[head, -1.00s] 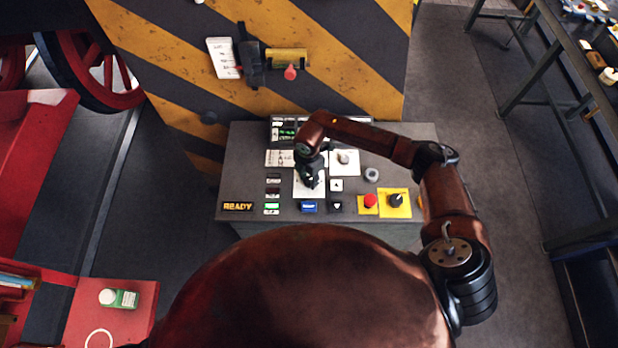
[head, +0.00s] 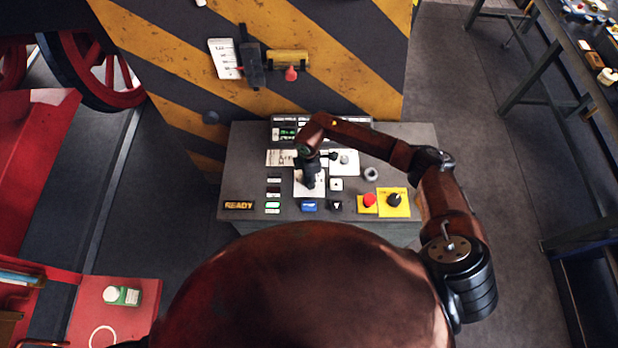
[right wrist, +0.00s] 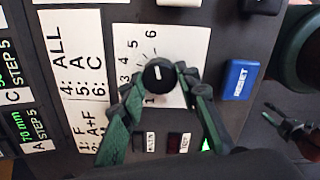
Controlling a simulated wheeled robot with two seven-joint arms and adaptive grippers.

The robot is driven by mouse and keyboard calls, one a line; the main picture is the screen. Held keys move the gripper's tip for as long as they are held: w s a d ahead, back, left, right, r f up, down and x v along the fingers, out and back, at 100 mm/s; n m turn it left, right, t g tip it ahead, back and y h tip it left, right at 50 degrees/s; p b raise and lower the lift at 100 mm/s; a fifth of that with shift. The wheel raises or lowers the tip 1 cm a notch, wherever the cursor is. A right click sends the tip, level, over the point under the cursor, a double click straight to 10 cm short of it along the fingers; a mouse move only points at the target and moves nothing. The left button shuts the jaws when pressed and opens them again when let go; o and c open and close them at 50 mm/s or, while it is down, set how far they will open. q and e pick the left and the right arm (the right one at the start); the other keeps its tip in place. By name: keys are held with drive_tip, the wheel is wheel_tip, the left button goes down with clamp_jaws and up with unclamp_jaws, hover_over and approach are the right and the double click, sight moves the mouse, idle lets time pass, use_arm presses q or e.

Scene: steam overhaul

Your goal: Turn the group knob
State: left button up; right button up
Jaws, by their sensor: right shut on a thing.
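The group knob (right wrist: 159,75) is round and black with a short white mark, on a white dial plate (right wrist: 185,42) numbered around it. I cannot tell which number the mark points to. My right gripper (right wrist: 160,83) has its green fingers on either side of the knob and is shut on it. In the head view my right gripper (head: 309,176) is over the same dial plate (head: 300,190) and hides the knob.
The grey console also carries a blue reset button (head: 309,206), a red button (head: 369,200), a black knob on a yellow plate (head: 395,199) and a READY sign (head: 238,205). A striped wall (head: 180,60) stands behind. A label card (right wrist: 78,70) lies beside the dial.

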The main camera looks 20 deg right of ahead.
drive_tip(key=o, duration=1.2)
drive_tip(key=shift+c, duration=0.2)
drive_tip(key=shift+r, duration=0.1)
wheel_tip(320, 180, up, 12)
